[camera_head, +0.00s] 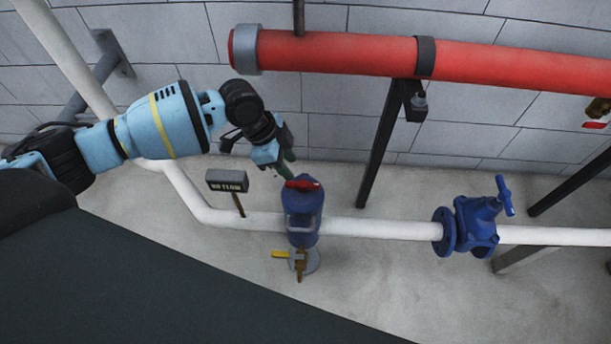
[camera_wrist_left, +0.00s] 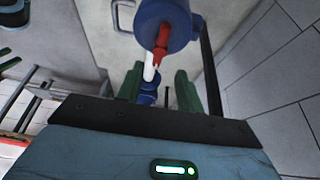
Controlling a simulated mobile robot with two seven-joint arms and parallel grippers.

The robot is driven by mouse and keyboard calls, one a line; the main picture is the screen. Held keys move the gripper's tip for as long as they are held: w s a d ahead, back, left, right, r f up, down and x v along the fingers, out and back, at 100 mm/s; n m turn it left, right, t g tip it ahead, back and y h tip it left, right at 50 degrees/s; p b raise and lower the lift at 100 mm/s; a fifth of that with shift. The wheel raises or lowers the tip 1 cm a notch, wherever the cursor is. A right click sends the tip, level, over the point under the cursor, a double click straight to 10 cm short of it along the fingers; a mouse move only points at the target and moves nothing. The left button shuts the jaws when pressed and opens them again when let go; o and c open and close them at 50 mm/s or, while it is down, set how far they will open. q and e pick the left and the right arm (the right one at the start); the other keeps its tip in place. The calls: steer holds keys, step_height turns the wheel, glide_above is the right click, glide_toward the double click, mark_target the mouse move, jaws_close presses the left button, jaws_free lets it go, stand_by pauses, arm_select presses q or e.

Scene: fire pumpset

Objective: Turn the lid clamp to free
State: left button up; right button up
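The lid clamp (camera_head: 302,183) is a small red bar on top of a blue upright canister (camera_head: 302,212) set in the white pipe. In the left wrist view the red clamp (camera_wrist_left: 161,42) shows just beyond my fingertips, against the blue canister (camera_wrist_left: 168,20). My left gripper (camera_head: 287,168) is just above and to the left of the clamp, pointing down at it. Its green fingers are spread apart in the left wrist view (camera_wrist_left: 157,82), with no clamp visibly held between them. Whether a fingertip touches the clamp cannot be told. My right gripper is not in view.
A "NO FLOW" sign box (camera_head: 227,181) stands left of the canister. A yellow-handled drain valve (camera_head: 297,258) is below it. A blue valve (camera_head: 472,224) sits on the white pipe (camera_head: 380,228) at right. A thick red pipe (camera_head: 340,52) runs above, with a dark support post (camera_head: 380,140).

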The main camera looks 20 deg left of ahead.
mark_target(302, 183)
arm_select(q)
steer(key=shift+b+x, duration=0.5)
steer(key=shift+x, duration=3.35)
steer(key=shift+c, duration=0.2)
jaws_close()
